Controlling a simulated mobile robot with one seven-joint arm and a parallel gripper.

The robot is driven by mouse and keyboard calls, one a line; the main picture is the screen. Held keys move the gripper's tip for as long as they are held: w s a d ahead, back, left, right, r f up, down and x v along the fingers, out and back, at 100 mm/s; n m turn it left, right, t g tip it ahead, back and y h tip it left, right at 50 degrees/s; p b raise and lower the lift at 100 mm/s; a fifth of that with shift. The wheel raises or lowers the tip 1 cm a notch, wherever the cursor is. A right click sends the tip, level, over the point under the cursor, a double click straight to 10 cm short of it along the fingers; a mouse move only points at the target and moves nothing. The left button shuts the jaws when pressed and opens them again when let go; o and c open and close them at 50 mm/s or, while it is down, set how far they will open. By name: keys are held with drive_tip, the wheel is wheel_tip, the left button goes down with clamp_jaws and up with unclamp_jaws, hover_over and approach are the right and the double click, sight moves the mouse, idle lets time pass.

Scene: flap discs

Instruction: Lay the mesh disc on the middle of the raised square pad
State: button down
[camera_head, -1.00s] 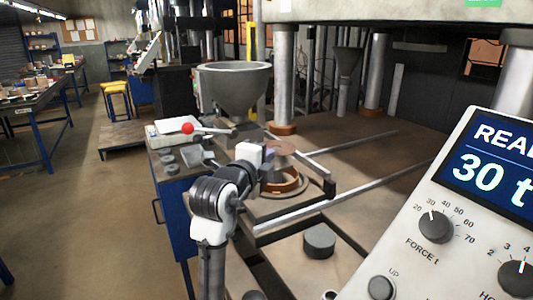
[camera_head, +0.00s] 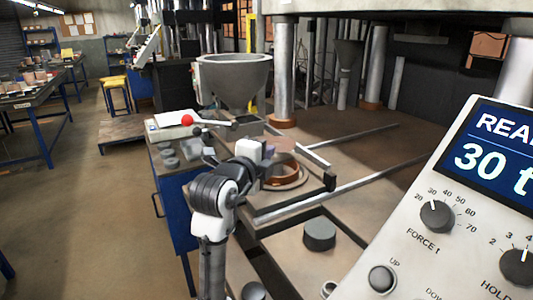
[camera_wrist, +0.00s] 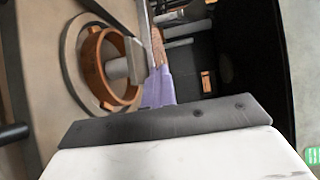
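The mesh disc (camera_head: 284,146) is a thin brown disc at the tip of my gripper (camera_head: 265,153) in the head view, above the copper-coloured ring. In the wrist view the disc (camera_wrist: 157,47) shows nearly edge-on, as a narrow speckled brown strip beyond the purple fingers of my gripper (camera_wrist: 158,88). The fingers are close together and shut on its edge. The copper-coloured ring (camera_wrist: 90,72) stands on a round plate, apart from the disc. I cannot clearly make out the raised square pad in either view.
A control panel (camera_head: 455,215) fills the right. A grey hopper (camera_head: 234,80) and a press column (camera_head: 284,70) stand behind the gripper.

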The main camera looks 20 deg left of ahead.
drive_tip(key=shift+f, duration=0.25)
drive_tip(key=shift+f+b, duration=0.35)
drive_tip(key=shift+b, duration=0.25)
drive_tip(key=shift+f+b, duration=0.5)
drive_tip(key=shift+f, duration=0.05)
idle(1.5)
drive_tip(key=c, duration=1.9)
unclamp_jaws()
drive_tip(key=shift+f, duration=0.15)
drive_tip(key=shift+s, duration=0.25)
drive_tip(key=shift+s+a+b, duration=0.25)
drive_tip(key=shift+s+b, duration=0.1)
drive_tip(key=shift+s, duration=0.4)
drive_tip(key=shift+s+r, duration=0.25)
drive_tip(key=shift+s+r, duration=0.1)
drive_tip(key=shift+s, duration=0.4)
